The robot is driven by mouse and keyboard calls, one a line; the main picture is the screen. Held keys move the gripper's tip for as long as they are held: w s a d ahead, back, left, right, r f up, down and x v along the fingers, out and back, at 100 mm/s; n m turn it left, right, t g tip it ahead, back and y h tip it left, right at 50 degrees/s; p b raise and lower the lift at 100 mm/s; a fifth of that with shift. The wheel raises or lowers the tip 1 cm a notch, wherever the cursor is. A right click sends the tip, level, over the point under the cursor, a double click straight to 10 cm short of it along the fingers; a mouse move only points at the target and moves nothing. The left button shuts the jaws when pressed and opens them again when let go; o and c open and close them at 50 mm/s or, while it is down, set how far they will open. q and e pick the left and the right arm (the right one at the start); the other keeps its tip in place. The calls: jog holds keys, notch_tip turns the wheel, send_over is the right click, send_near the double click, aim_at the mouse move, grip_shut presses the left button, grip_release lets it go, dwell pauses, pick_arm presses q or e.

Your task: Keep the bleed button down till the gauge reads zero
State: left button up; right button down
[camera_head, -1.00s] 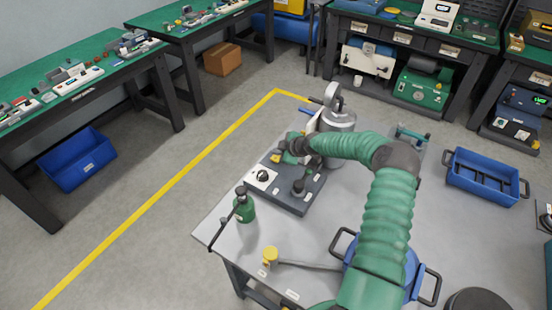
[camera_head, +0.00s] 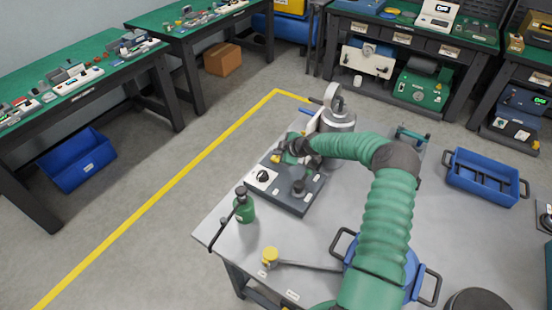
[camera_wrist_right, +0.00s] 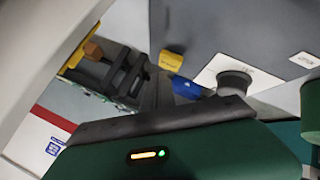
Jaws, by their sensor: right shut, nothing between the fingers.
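The test unit, a dark grey box (camera_head: 293,202), stands on the metal table. A white panel with a black knob (camera_head: 263,175) is on its left part. A round gauge (camera_head: 335,104) stands above the silver vessel (camera_head: 338,121) behind it; its reading is too small to tell. My right gripper (camera_head: 284,153) is shut and empty, low over the unit's far side, beside a small yellow part (camera_head: 276,158). In the right wrist view the yellow part (camera_wrist_right: 172,62) and a dark knob (camera_wrist_right: 234,82) show on the unit. I cannot make out the bleed button or any contact with it. My left gripper is not in view.
A green bottle (camera_head: 244,208) stands left of the unit. A yellow-headed tool (camera_head: 271,254) lies at the front. A blue tray (camera_head: 482,178) is at right. Bare tabletop (camera_head: 300,234) lies in front of the unit.

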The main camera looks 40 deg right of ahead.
aim_at(278, 159)
dwell(0.5)
jog(key=shift+f+b, duration=0.3)
jog(key=shift+b, duration=0.05)
jog(key=shift+s+a+f+b, duration=0.1)
jog(key=shift+f+b, duration=0.35)
jog(key=shift+f, duration=0.1)
dwell(1.9)
dwell(2.1)
jog(key=shift+r+p, duration=0.5)
jog(key=shift+r, duration=0.45)
jog(key=shift+r, duration=0.1)
jog(key=shift+r+p, duration=1.55)
jog(key=shift+r, duration=0.9)
jog(key=shift+f, duration=0.1)
